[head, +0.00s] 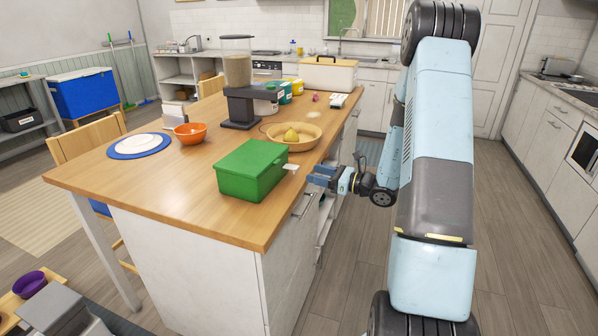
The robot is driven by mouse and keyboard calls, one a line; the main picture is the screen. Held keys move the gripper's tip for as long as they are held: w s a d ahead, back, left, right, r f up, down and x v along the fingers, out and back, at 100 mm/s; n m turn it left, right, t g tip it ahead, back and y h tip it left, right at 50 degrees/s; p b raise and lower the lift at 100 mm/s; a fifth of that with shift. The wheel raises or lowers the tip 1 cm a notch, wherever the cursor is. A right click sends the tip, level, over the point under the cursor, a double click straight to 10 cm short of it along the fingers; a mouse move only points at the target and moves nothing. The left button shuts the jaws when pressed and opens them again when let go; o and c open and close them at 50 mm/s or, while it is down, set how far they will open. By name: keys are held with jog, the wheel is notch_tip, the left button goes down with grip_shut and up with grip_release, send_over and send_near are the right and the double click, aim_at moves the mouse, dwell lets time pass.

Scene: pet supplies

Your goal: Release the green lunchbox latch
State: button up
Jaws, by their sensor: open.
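The green lunchbox (252,172) sits near the front right edge of the wooden island top. Its lid looks closed. A small white tab (291,168) shows at its right side; I cannot tell if it is the latch or a separate piece. My gripper (314,178) is open and empty, just right of the lunchbox at the island's edge, with a small gap between its fingertips and the box. The latch itself is too small to make out.
The wooden island top (150,195) is clear left of the lunchbox. Behind the box are a tan bowl (308,142) with a yellow item, a dark feeder (238,90), an orange bowl (190,132) and a blue-rimmed plate (116,152). A cream box (329,75) stands at the far end.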

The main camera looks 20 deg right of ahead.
aim_at(297, 170)
jog(key=x, duration=0.6)
jog(key=shift+w+a, duration=0.15)
jog(key=shift+a, duration=0.1)
jog(key=c, duration=1)
jog(key=shift+f, duration=0.1)
jog(key=shift+c, duration=0.3)
